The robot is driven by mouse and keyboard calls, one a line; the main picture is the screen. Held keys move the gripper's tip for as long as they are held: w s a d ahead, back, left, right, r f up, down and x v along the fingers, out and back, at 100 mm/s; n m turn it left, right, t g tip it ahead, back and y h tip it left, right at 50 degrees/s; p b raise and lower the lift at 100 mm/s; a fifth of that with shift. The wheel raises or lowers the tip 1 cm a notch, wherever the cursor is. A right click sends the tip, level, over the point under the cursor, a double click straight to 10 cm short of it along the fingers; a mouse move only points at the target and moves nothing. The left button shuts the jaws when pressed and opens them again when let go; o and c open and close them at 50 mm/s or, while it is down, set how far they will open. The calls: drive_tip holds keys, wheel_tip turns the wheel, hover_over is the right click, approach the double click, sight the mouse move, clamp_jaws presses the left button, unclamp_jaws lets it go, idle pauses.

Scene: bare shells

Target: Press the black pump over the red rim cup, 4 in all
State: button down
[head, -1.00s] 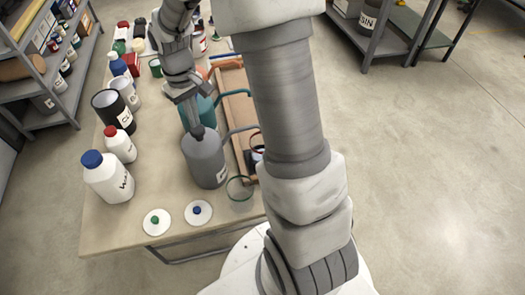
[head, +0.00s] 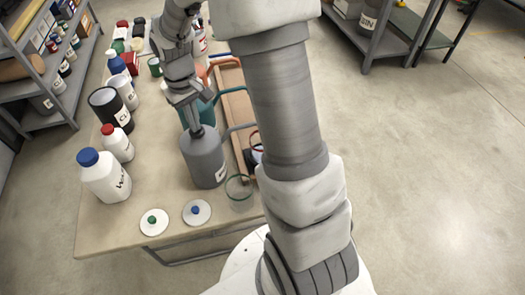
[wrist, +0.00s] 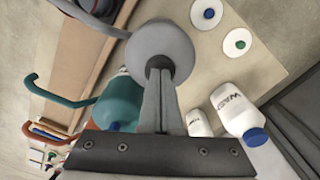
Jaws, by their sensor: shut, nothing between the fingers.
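The dark grey pump bottle (head: 206,163) stands upright on the table, with a white label and a grey spout (head: 240,128) reaching right. Its dark pump head (head: 196,131) is directly under my gripper (head: 194,124). My gripper is shut and empty, pointing down, its tips at or just above the pump head; contact is hard to tell. The wrist view shows my fingers (wrist: 159,72) over the round grey bottle (wrist: 160,40). The red rim cup (head: 254,138) is by the spout's end, partly hidden by my arm. Any liquid in it cannot be seen.
A clear green rim cup (head: 239,187) stands at the bottle's right front. A teal pump bottle (head: 203,112) is behind. White bottles (head: 104,178) and a dark can (head: 109,109) stand left. Two white discs with knobs (head: 196,212) lie in front. A wooden tray (head: 238,110) is right.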

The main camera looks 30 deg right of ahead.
drive_tip(key=shift+s, duration=0.1)
drive_tip(key=shift+r+p, duration=1.3)
drive_tip(key=shift+r, duration=0.2)
drive_tip(key=shift+f, duration=0.2)
drive_tip(key=shift+f+b, duration=1.15)
drive_tip(key=shift+f, duration=0.3)
drive_tip(key=shift+r, duration=0.15)
drive_tip(key=shift+r+p, duration=1.2)
drive_tip(key=shift+r, duration=0.3)
drive_tip(key=shift+f, duration=0.2)
